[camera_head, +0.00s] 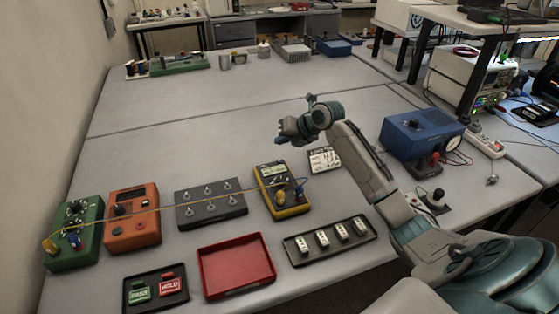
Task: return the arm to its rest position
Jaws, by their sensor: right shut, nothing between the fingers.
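My right arm comes in from the lower right and reaches up over the grey table (215,145). Its gripper (281,139) is shut and empty, held above the table behind the yellow multimeter (268,177). The jaws are small and dark in this view. My left arm and its gripper are not in view.
A blue box (415,130) stands right of my forearm. In front are a black tray of white pieces (296,252), an empty red tray (235,263), a grey switch panel (205,213), an orange meter (130,230) and a green device (70,250). The table's middle is clear.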

